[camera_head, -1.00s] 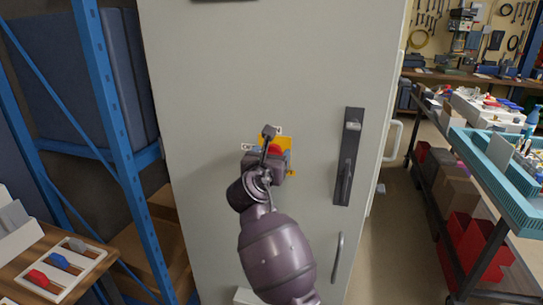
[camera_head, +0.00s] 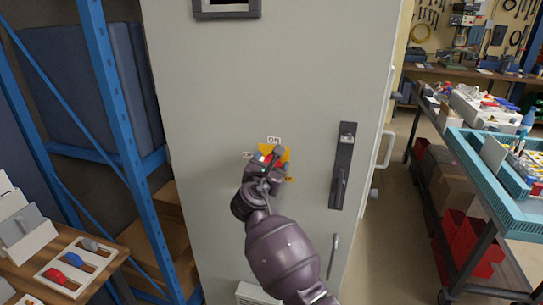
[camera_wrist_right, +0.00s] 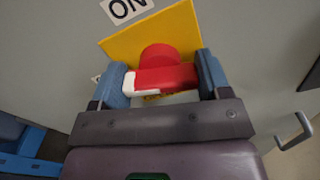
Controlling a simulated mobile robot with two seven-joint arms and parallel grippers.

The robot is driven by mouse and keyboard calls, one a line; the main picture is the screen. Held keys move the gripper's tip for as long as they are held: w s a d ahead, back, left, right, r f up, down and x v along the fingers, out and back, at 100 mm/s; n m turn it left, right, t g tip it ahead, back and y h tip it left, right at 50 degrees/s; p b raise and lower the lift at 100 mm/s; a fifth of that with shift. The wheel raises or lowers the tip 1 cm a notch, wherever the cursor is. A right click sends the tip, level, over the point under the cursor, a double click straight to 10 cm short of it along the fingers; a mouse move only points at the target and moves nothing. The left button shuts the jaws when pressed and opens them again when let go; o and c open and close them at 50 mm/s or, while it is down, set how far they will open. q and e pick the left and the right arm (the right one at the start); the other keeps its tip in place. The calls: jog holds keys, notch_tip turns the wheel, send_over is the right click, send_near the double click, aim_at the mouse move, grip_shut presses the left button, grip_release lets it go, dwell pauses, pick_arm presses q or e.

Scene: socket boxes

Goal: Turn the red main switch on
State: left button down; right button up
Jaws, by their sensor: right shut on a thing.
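The red main switch (camera_wrist_right: 165,72) sits on a yellow plate (camera_wrist_right: 120,45) on the grey cabinet door. An ON label (camera_head: 273,140) is above the plate and an OFF label (camera_head: 249,155) is at its left. My right gripper (camera_head: 269,158) is at the switch and covers most of it in the head view. In the wrist view my right gripper (camera_wrist_right: 164,82) has one finger at each end of the red handle and is shut on it. The handle's white-marked end points left, toward the OFF side. My left gripper is not in view.
A dark door handle (camera_head: 342,165) stands right of the switch on the cabinet (camera_head: 215,80). A blue shelf rack (camera_head: 110,95) is close on the left. A cart with a teal tray (camera_head: 475,150) is on the right. The door face around the switch is clear.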

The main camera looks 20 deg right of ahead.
jog(key=shift+r+m+p, duration=0.1)
jog(key=shift+m+p, duration=0.2)
jog(key=shift+m, duration=0.7)
jog(key=m+b, duration=0.1)
jog(key=m, duration=0.1)
jog(key=shift+f+m, duration=0.2)
jog(key=shift+m, duration=0.2)
jog(key=m+b, duration=0.2)
jog(key=m, duration=0.2)
jog(key=shift+f, duration=0.1)
jog(key=m+b, duration=0.2)
jog(key=m, duration=0.3)
pick_arm(q)
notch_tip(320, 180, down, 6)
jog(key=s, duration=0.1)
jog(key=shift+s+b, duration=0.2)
jog(key=shift+b, duration=0.1)
pick_arm(e)
jog(key=shift+m, duration=0.8)
jog(key=o, duration=0.9)
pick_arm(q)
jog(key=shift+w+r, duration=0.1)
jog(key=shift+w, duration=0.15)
